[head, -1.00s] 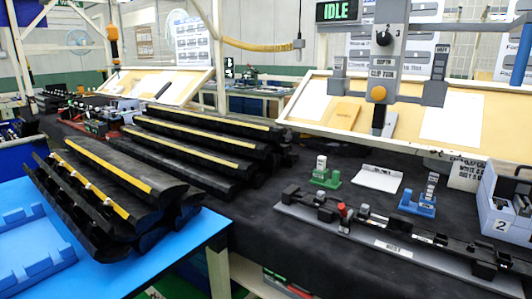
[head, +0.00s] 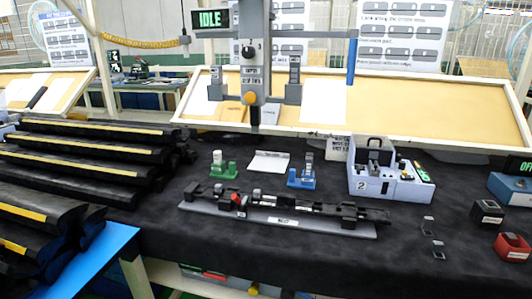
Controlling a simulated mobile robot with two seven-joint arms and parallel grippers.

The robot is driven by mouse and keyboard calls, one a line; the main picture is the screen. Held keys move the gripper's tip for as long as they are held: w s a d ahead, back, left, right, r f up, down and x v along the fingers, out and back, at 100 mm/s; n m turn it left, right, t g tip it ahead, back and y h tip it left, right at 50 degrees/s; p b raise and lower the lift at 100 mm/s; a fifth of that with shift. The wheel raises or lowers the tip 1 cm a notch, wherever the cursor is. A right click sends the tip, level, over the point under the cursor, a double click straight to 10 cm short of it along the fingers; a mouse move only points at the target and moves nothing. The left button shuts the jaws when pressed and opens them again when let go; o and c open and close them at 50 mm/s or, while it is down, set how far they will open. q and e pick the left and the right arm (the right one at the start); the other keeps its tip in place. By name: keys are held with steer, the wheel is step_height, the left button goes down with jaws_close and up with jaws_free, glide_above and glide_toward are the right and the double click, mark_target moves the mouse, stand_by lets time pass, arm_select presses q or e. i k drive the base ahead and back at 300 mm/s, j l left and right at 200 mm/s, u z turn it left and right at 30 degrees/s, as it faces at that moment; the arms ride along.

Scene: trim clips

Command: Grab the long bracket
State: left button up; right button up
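Several long black parts with yellow strips lie in a stack (head: 85,143) on the dark table at the left. More of these long black parts (head: 30,205) lie nearer, at the lower left by a blue surface (head: 95,262). A long, low black assembly (head: 290,203) with a small red piece lies on a grey base plate (head: 210,213) in the middle. I cannot tell which of these is called the long bracket. Neither of my grippers shows in the head view.
A green stand (head: 223,170), a blue stand (head: 301,178) and a grey box marked 2 (head: 372,183) stand behind the plate. Black (head: 487,213) and red (head: 512,247) boxes are at the right. A post with an IDLE display (head: 210,19) rises behind. The table's front middle is clear.

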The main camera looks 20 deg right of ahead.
mark_target(427, 225)
steer(key=z, duration=1.75)
steer(key=i+l+u, duration=0.1)
steer(key=l+u, duration=0.15)
steer(key=u, duration=0.25)
steer(key=l+u, duration=0.25)
steer(key=u, duration=0.25)
steer(key=l+u, duration=0.3)
steer(key=l, duration=0.6)
